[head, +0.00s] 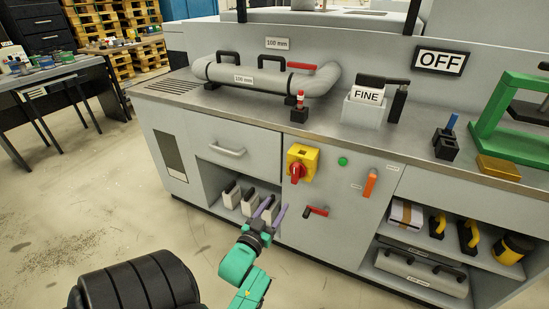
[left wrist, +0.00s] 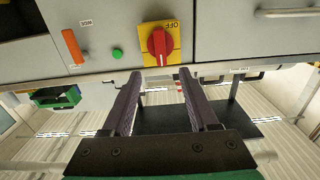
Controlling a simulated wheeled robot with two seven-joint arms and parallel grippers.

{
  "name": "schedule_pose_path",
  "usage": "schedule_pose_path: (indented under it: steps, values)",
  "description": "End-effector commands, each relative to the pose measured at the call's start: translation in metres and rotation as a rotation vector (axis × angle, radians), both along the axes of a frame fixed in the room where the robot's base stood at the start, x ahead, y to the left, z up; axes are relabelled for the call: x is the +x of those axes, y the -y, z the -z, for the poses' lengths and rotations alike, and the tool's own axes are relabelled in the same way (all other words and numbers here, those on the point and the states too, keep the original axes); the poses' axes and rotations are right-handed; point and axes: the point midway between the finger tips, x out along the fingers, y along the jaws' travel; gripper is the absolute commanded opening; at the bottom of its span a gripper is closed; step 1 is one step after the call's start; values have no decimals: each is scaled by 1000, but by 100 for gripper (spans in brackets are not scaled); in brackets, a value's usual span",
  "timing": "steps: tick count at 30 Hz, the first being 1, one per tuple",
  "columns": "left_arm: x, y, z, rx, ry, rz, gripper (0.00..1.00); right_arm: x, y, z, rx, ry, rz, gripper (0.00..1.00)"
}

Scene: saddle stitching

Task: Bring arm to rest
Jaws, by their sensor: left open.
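My left arm, green with a dark wrist, reaches up from the bottom of the head view. My left gripper (head: 272,209) has two purple-grey fingers, spread apart with nothing between them. It is in front of the grey cabinet, over the open lower shelf and below the yellow-and-red switch (head: 302,164). In the left wrist view the gripper (left wrist: 160,97) is also open and empty, with the red knob (left wrist: 158,43) beyond the fingertips and its OFF label upside down. Whether the fingers touch the cabinet I cannot tell; they look apart. My right gripper is not in view.
The cabinet front has a drawer handle (head: 227,151), an orange handle (head: 371,183) and a red lever (head: 318,211). White holders (head: 232,197) stand on the lower shelf. The worktop carries a grey pipe (head: 245,75), a FINE box (head: 364,108) and a green frame (head: 490,121).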

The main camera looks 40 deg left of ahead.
Motion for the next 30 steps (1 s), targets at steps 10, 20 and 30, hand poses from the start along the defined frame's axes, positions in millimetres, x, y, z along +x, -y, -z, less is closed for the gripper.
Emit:
schedule_pose_path:
  steps: [10,20,30]
  values:
    - [1,1,4,-5,-10,4,60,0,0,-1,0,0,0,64]
    - [-37,100,203,-153,-571,211,60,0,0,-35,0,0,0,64]
    - [-271,135,355,-111,-1373,409,60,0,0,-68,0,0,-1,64]
